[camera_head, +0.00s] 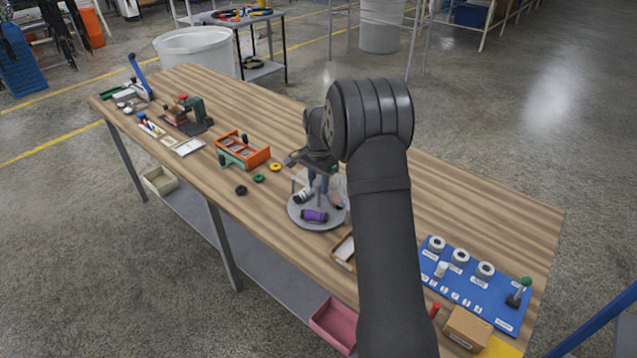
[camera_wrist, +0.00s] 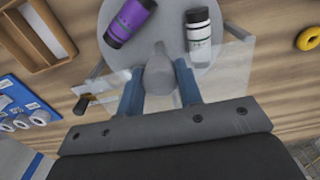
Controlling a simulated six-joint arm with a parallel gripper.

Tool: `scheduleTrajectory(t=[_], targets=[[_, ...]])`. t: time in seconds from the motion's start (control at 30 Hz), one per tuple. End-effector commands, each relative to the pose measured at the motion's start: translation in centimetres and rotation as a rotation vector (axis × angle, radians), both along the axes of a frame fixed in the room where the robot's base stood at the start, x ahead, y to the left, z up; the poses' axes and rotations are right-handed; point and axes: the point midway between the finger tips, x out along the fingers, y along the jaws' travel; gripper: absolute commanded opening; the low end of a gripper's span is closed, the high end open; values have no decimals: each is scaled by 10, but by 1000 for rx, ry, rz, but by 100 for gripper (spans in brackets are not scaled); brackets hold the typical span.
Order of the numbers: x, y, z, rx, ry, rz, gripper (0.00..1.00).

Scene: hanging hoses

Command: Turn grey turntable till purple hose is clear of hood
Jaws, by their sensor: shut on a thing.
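The grey turntable (camera_head: 299,217) stands on the wooden bench, and its disc also shows in the wrist view (camera_wrist: 171,15). The purple hose (camera_head: 314,215), a short cylinder with dark ends, lies near the disc's front edge; it is at the upper left in the wrist view (camera_wrist: 130,21). A white hose with black ends (camera_wrist: 198,34) lies beside it. The clear hood (camera_wrist: 233,82) shows faintly behind and right of the disc's middle; the purple hose appears outside it. My gripper (camera_wrist: 158,80), with blue fingers, is shut on a grey knob (camera_wrist: 158,70) of the turntable.
A wooden tray (camera_head: 344,250) is close by at the front right. Yellow (camera_head: 275,167), green and black rings and an orange rack (camera_head: 243,150) are to the left. A blue board (camera_head: 470,285) is at the right.

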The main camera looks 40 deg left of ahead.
Motion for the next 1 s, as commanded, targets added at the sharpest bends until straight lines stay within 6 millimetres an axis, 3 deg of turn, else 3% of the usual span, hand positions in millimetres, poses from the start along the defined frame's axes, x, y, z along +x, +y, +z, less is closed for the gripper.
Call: scheduleTrajectory(t=[1.0], targets=[[1, 1, 2, 5, -3, -450, 0]])
